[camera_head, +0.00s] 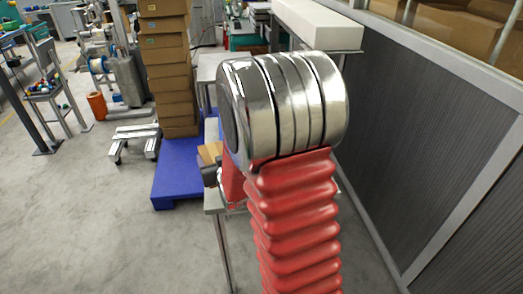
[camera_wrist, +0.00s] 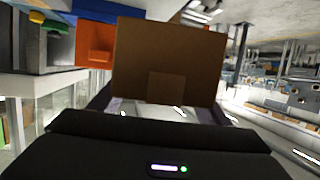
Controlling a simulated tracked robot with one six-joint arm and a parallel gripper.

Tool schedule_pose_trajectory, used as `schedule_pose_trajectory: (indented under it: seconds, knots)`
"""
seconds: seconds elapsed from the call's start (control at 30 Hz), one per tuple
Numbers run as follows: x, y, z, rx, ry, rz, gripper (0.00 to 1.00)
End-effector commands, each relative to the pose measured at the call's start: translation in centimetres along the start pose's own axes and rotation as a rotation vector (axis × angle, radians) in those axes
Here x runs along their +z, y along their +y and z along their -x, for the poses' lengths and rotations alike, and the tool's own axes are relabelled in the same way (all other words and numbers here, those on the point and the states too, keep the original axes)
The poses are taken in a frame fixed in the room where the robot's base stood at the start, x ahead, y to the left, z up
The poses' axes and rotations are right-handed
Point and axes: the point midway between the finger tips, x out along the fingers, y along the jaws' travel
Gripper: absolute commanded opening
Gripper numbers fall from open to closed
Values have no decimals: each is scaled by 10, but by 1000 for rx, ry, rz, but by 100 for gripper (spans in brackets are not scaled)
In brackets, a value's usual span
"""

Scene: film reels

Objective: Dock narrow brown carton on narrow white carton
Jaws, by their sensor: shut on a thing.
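A brown carton (camera_wrist: 168,50) stands upright in the middle of the wrist view, its flat face toward the camera. My gripper (camera_wrist: 163,104) is shut on it, with dark fingers at its left and right lower edges. In the head view, part of the brown carton (camera_head: 210,152) shows just left of my arm, beside the dark gripper (camera_head: 210,174); my arm hides most of both. A long white box (camera_head: 318,24) lies at the upper right of the head view, apart from the gripper. I cannot tell if it is the narrow white carton.
A tall stack of brown cartons (camera_head: 168,85) stands on a blue pallet (camera_head: 178,185) behind the gripper. A grey-topped table (camera_head: 212,200) is below my arm. A dark-panelled partition (camera_head: 420,140) bounds the right side. Open floor (camera_head: 90,230) lies at left.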

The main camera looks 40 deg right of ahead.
Motion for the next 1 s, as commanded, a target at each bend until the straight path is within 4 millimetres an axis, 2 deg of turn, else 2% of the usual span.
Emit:
schedule_pose_trajectory:
  seconds: [0.03, 0.1, 0.47, 0.7, 1.0]
  knots:
    - [0, 18, -1, 24, 2, -7, 37]
    - [0, 38, -1, 48, 2, -15, 37]
    - [6, 142, 8, 166, 2, -51, 37]
    - [12, 208, 23, 232, 1, -71, 37]
    - [22, 282, 49, 296, 2, -90, 37]
